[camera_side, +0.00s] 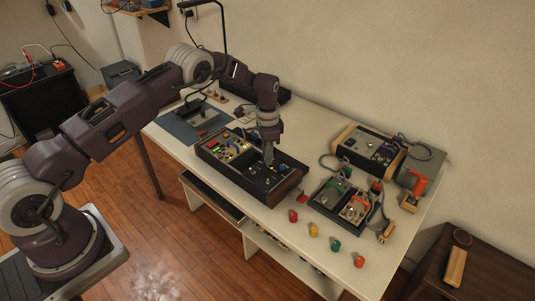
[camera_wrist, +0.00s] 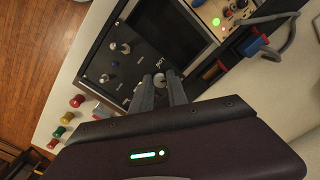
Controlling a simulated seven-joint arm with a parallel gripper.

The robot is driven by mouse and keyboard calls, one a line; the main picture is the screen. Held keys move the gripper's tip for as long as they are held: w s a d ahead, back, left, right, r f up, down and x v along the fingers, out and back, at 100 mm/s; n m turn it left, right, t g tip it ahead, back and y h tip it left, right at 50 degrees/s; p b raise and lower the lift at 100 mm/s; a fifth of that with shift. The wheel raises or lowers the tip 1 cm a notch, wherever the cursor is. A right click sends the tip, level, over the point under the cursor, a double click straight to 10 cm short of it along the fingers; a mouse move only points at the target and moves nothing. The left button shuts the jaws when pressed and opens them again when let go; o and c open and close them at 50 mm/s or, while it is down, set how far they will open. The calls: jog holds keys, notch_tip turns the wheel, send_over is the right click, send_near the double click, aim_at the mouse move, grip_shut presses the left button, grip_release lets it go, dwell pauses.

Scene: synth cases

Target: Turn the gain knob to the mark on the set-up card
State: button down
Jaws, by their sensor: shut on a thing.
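The black control panel (camera_wrist: 128,75) lies on the bench below my gripper (camera_wrist: 160,85). It also shows in the side view as a wood-ended console (camera_side: 289,188). My gripper points down at it in the side view (camera_side: 268,158). In the wrist view the two grey fingers are shut on a small pale knob (camera_wrist: 159,77). The fingers hide part of the knob, and its pointer and the label beside it are too small to read. Other knobs (camera_wrist: 104,78) stand on the same panel to the left. I cannot make out a set-up card for certain.
Red (camera_side: 293,216), yellow (camera_side: 313,230) and green (camera_side: 335,245) pieces and another red one stand along the bench's front right. Boxes with cables (camera_side: 368,145) stand at the back right. A dark screen recess (camera_wrist: 165,30) lies above the knob in the wrist view.

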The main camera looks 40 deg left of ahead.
jog(key=n, duration=0.4)
jog(key=shift+n, duration=0.3)
jog(key=n, duration=0.3)
jog(key=shift+n, duration=0.4)
jog(key=n, duration=0.4)
jog(key=shift+w+n, duration=0.1)
jog(key=shift+n, duration=1.9)
jog(key=c, duration=1.3)
grip_release()
